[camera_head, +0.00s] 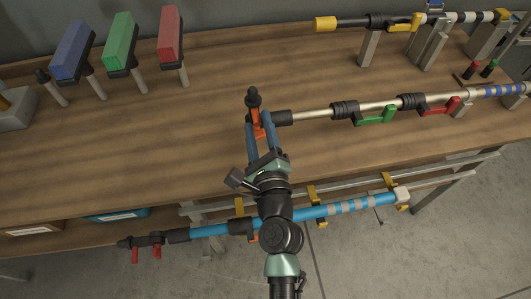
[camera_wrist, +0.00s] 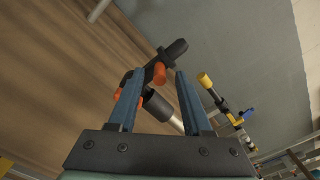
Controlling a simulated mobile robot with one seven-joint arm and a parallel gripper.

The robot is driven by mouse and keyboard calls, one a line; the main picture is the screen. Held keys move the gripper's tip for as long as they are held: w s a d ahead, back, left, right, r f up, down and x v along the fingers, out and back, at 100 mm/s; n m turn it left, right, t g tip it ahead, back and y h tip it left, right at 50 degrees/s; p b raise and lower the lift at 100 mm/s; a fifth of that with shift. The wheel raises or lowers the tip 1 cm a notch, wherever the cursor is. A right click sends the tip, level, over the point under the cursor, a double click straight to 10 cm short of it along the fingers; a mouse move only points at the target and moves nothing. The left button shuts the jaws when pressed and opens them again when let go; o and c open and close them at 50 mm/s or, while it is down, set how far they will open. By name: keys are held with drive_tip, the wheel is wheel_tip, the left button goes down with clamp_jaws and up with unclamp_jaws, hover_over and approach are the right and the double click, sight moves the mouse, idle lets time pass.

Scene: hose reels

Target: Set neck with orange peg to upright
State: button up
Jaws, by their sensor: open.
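The neck (camera_head: 253,98) is a black piece with a rounded end and an orange peg (camera_head: 257,123), at the left end of a silver tube (camera_head: 312,114) above the wooden bench. In the wrist view the black neck (camera_wrist: 171,52) slants up to the right, with the orange peg (camera_wrist: 160,73) between the fingertips. A second orange part shows by the left finger. My gripper (camera_head: 260,127) is open, its blue fingers on either side of the peg; I cannot tell whether they touch it. The fingers hide part of the neck, and its exact tilt is unclear.
Green (camera_head: 375,115) and red (camera_head: 440,106) handles sit on the tube to the right. Blue, green and red blocks on posts stand at the back left. A blue tube (camera_head: 345,209) runs in front of the bench, below my arm. The bench left of my gripper is bare.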

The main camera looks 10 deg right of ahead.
drive_tip(key=s+b, duration=0.2)
drive_tip(key=s, duration=0.9)
drive_tip(key=shift+s+b, duration=0.2)
drive_tip(key=shift+b, duration=0.1)
